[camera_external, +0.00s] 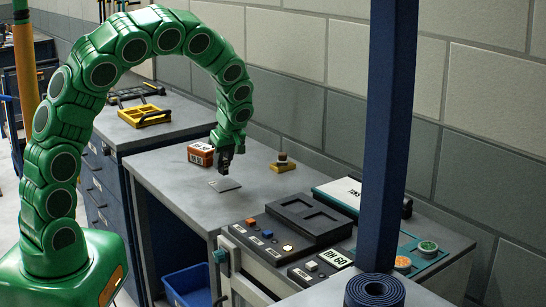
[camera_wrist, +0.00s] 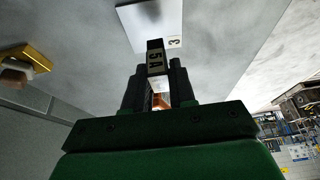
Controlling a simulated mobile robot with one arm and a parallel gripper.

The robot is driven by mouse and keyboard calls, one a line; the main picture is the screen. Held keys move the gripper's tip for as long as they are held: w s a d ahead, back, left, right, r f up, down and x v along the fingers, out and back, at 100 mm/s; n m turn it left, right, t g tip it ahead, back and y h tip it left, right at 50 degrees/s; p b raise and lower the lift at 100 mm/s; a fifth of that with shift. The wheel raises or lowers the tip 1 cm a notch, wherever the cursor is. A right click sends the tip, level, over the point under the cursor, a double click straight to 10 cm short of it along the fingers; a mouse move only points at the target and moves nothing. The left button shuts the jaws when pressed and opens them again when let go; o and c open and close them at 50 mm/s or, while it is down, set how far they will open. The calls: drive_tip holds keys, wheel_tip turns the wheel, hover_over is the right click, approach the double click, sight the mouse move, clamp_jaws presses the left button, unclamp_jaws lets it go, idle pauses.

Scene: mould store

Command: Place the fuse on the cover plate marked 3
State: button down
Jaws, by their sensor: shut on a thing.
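The fuse (camera_wrist: 155,57) is a small dark block with a pale 5A label, in the wrist view. My gripper (camera_wrist: 157,82) is shut on it. In the external view my gripper (camera_external: 225,168) points down just above the cover plate, and the fuse cannot be made out there. The cover plate (camera_external: 225,185) is a small pale flat square on the grey bench. In the wrist view the plate (camera_wrist: 150,22) has a 3 at its edge, and the fuse's tip overlaps that edge. Whether the fuse touches the plate, I cannot tell.
A red box (camera_external: 201,153) with a label stands left of my gripper. A yellow block with a knob (camera_external: 283,164) stands behind to the right. A blue post (camera_external: 388,130) rises at right.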

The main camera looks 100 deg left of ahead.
sight(224, 170)
drive_tip(key=shift+a+f, duration=0.1)
drive_tip(key=shift+f, duration=1.6)
drive_tip(key=shift+f, duration=0.15)
drive_tip(key=c, duration=0.9)
unclamp_jaws()
drive_tip(key=shift+w, duration=0.1)
drive_tip(key=shift+c, duration=0.2)
drive_tip(key=v, duration=1.2)
drive_tip(key=shift+r, duration=0.2)
